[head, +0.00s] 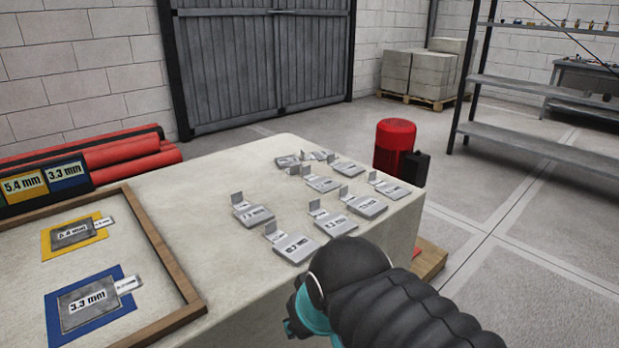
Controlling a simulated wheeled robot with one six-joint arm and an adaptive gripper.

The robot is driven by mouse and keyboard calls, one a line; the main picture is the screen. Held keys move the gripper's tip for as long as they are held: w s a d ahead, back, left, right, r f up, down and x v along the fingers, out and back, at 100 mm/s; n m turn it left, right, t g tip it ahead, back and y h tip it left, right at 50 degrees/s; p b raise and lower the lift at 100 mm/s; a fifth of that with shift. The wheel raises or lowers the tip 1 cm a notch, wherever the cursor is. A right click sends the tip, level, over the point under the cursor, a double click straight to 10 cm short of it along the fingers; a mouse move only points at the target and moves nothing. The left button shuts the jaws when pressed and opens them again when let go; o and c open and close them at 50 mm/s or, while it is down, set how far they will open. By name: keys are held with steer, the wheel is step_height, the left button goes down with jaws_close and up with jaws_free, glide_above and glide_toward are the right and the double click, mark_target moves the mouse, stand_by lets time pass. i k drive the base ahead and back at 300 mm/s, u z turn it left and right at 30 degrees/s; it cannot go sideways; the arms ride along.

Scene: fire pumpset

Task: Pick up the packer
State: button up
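Several grey metal packers with upright tabs and printed mm labels lie spread on the pale table (230,290). The nearest packer (292,248) lies just beyond my arm; others include one at the left of the group (251,216) and one at the right (391,191). Most of their labels are too small to read. My gripper (303,318) shows only as a teal part at the bottom, below the nearest packer in the picture. My dark ribbed arm hides most of it, so its fingers and any contents cannot be seen.
A wooden-framed board (158,245) at left holds a packer marked 3.3 mm (88,303) on blue and another packer (74,235) on yellow. Red cylinders (130,152) lie behind. A red-and-black object (394,145) stands past the table's right edge. Metal shelving (540,152) stands farther right.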

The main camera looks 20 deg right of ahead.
mark_target(392, 191)
steer(key=z, duration=2.4)
steer(key=i, duration=2.05)
steer(key=u, duration=4.1)
steer(key=k, duration=0.45)
